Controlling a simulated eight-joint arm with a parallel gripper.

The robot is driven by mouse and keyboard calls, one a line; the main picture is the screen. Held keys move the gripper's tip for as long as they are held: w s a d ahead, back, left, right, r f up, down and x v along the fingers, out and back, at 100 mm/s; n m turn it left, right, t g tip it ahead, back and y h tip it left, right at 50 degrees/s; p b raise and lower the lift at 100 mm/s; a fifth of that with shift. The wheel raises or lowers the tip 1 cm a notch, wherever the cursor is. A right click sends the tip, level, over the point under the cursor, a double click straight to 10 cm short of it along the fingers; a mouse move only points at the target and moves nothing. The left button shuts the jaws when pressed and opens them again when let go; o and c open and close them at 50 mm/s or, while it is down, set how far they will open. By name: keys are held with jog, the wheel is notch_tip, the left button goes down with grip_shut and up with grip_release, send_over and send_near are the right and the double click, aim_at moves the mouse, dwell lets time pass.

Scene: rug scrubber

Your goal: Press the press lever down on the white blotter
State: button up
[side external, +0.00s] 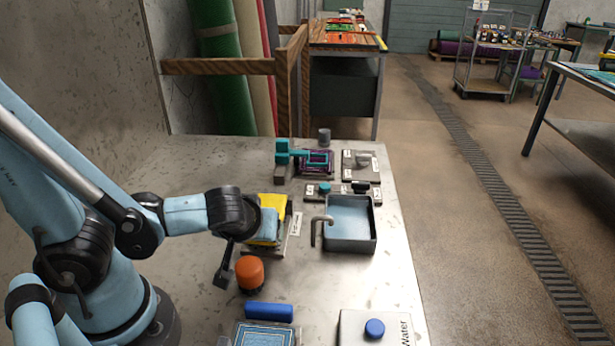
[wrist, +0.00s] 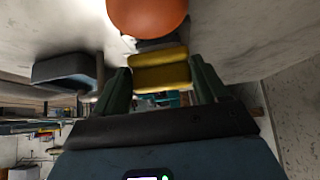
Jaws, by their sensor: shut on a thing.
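In the side external view a yellow piece (side external: 273,204) shows around the light blue gripper body. A pale plate (side external: 287,246) lies under it and may be the white blotter; most of it is hidden. I cannot tell whether the yellow piece is the press lever, or whether it is down. The fingertips are hidden in the side external view.
An orange knob (side external: 250,271) stands close in front of my gripper, and it fills the top of the wrist view (wrist: 148,15). A grey basin (side external: 349,243) stands to the right. A teal arm (side external: 296,154) over a purple rug is behind. A blue roll (side external: 269,312) lies in front.

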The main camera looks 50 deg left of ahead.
jog(key=shift+s+f, duration=0.15)
jog(key=shift+f, duration=0.25)
jog(key=o, duration=1.5)
jog(key=shift+d, duration=0.1)
jog(key=shift+r, duration=0.1)
jog(key=v, duration=1.2)
jog(key=shift+w+r, duration=0.1)
jog(key=shift+w, duration=0.1)
